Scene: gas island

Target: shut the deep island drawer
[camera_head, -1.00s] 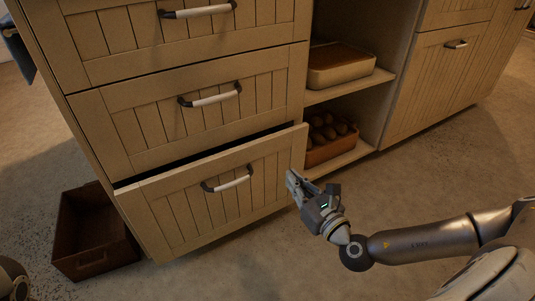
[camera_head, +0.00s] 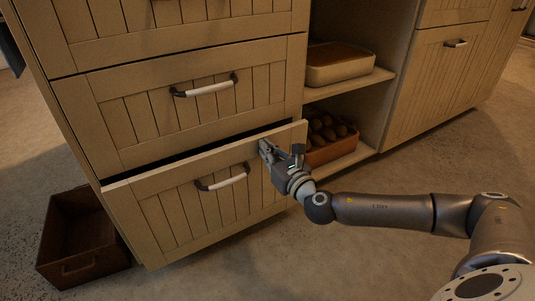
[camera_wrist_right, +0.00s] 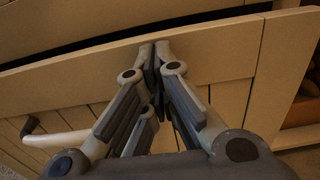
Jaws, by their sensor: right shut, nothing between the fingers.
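The deep bottom drawer (camera_head: 180,215) of the wooden island stands slightly open. A dark gap shows above its front panel, and its pale-gripped handle (camera_head: 222,180) is at the middle of the front. My right gripper (camera_head: 264,149) is shut and empty, right of the handle near the top right of the drawer front. In the right wrist view its closed fingertips (camera_wrist_right: 155,45) are at the upper part of the drawer front (camera_wrist_right: 215,60); I cannot tell whether they touch it. The handle (camera_wrist_right: 60,138) shows at lower left there. My left gripper is out of view.
The drawers above (camera_head: 200,105) look shut. An open shelf to the right holds a baking dish (camera_head: 338,70) and a brown crate (camera_head: 335,150) with rounded items. A brown box (camera_head: 90,270) stands on the floor left of the drawer. Floor at the front is mostly clear.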

